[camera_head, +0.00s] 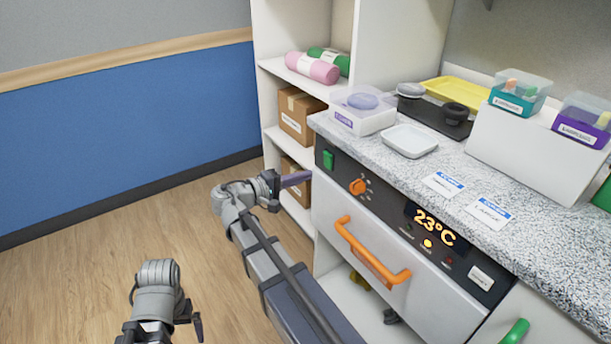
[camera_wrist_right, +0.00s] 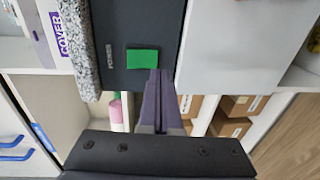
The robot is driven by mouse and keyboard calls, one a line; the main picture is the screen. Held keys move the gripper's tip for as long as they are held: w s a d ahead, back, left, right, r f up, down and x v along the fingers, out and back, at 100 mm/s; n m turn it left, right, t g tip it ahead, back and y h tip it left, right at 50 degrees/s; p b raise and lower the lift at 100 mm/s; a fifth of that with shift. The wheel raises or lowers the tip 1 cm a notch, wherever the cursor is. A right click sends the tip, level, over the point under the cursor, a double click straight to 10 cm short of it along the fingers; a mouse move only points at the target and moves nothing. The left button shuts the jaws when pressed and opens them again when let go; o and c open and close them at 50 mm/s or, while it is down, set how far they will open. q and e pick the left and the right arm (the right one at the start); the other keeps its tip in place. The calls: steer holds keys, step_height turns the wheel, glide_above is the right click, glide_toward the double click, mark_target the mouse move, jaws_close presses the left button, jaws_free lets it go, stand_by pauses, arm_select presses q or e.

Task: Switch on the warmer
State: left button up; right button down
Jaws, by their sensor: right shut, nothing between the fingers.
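The warmer (camera_head: 385,240) is built in under the counter, with a black control panel, an orange knob (camera_head: 357,187) and an orange handle (camera_head: 368,254). Its display (camera_head: 434,225) reads 23°C, and one yellow lamp (camera_head: 428,243) is lit. The green power switch (camera_head: 328,159) is at the panel's left end; it also shows in the right wrist view (camera_wrist_right: 142,59), beside the word POWER. My right gripper (camera_head: 305,178) is shut and empty. Its tips (camera_wrist_right: 160,72) are at the switch's edge in the wrist view; I cannot tell whether they touch. My left gripper (camera_head: 198,327) is low at left, its jaws unclear.
The speckled counter (camera_head: 400,175) holds a lidded box (camera_head: 362,110), a white tray (camera_head: 409,141), cards and a white stand with small bins. Open shelves with cardboard boxes (camera_head: 298,115) are just left of the warmer. The wooden floor at left is clear.

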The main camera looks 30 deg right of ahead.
steer(key=a+f+b, duration=0.1)
steer(key=a, duration=0.8)
steer(key=shift+s+f, duration=0.15)
steer(key=shift+s, duration=0.2)
steer(key=s+a+f+n+g+y, duration=0.1)
steer(key=s+a+f+n+y, duration=0.1)
steer(key=s+a+f+y, duration=0.7)
steer(key=s+a+f+n+y, duration=0.1)
steer(key=s+a+f+y, duration=0.5)
steer(key=a+f, duration=0.4)
step_height(320, 180, up, 31)
steer(key=a+p, duration=0.1)
steer(key=p, duration=3)
steer(key=shift+s, duration=0.2)
steer(key=shift+a, duration=0.1)
